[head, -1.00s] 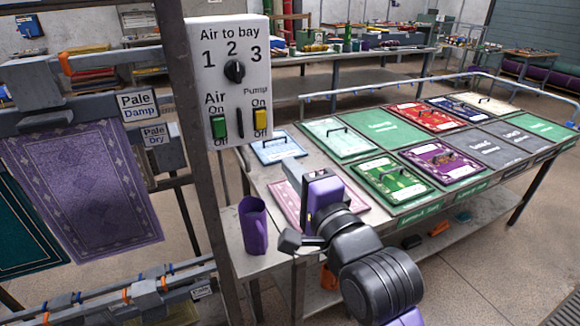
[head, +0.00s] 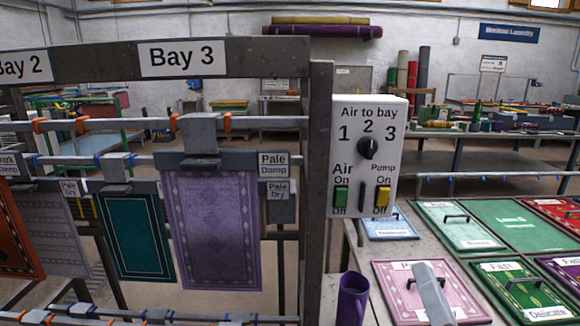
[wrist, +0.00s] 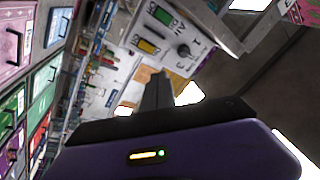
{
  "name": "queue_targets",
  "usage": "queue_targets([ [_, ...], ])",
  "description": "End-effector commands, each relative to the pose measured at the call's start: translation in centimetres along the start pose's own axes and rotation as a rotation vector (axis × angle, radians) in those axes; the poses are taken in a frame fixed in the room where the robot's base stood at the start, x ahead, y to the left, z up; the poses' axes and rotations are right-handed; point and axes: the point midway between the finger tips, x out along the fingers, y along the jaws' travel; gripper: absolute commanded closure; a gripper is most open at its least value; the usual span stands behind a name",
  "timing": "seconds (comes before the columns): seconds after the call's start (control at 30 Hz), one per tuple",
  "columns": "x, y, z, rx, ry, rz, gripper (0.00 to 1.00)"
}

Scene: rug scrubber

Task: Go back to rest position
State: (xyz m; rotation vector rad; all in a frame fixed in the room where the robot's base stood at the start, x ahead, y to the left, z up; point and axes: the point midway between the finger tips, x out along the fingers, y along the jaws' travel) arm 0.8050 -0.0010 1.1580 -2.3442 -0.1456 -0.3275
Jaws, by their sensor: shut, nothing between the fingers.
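My gripper (wrist: 158,90) shows in the wrist view with its fingers together and nothing between them. The white control box (head: 368,157) labelled "Air to bay" hangs on a post right of the rugs. It has a black dial, a green Air switch and a yellow Pump switch. The box also shows tilted in the wrist view (wrist: 135,67), beyond the fingers and apart from them.
A purple rug (head: 213,230) and a teal rug (head: 136,235) hang in the rack at left. Handled panels, including a pink one (head: 388,274), cover the table at right.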

Motion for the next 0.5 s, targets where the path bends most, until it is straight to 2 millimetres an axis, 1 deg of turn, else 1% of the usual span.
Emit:
queue_targets([
  [0.03, -1.6, 0.8, 0.8, -0.065, -0.009, 0.006, 1.00],
  [0.17, -5.8, 2.1, 2.3, -0.245, -0.025, 0.009, 1.00],
  [0.2, -7.1, 2.5, 2.7, -0.298, -0.032, 0.011, 1.00],
  [0.37, -12.6, 3.9, 4.2, -0.482, -0.071, 0.027, 1.00],
  [0.5, -17.5, 4.8, 5.2, -0.611, -0.121, 0.044, 1.00],
])
